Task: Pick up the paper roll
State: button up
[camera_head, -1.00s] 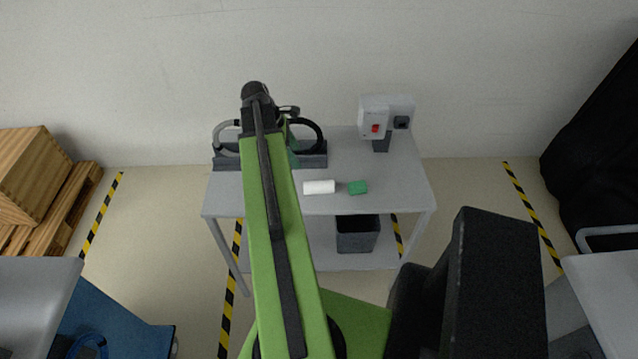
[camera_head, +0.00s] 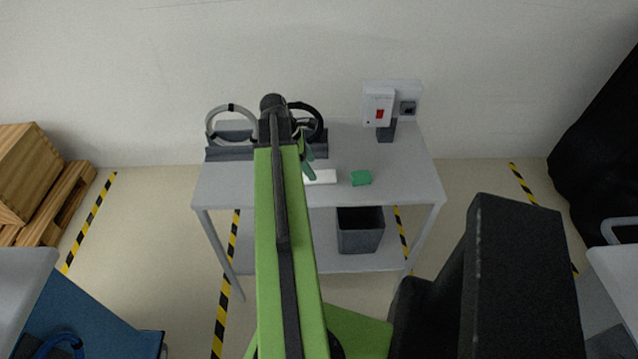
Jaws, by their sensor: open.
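The white paper roll (camera_head: 322,177) lies on its side on the grey table top (camera_head: 400,180), near the middle. Its left end is partly hidden by my gripper and arm. My gripper (camera_head: 308,160) shows as green fingers at the far end of my green arm, just above and to the left of the roll. It is open; I cannot tell exactly how high it is over the table. Nothing shows between the fingers.
A small green block (camera_head: 361,178) lies just right of the roll. A rack with cable rings (camera_head: 230,125) stands back left, and a grey box with a red switch (camera_head: 379,108) back right. A dark bin (camera_head: 360,232) sits on the lower shelf.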

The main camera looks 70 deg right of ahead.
aim_at(316, 172)
jog(key=b+x, duration=0.4)
jog(key=x, duration=0.1)
jog(key=shift+s+f, duration=0.1)
jog(key=shift+r, duration=0.2)
grip_shut()
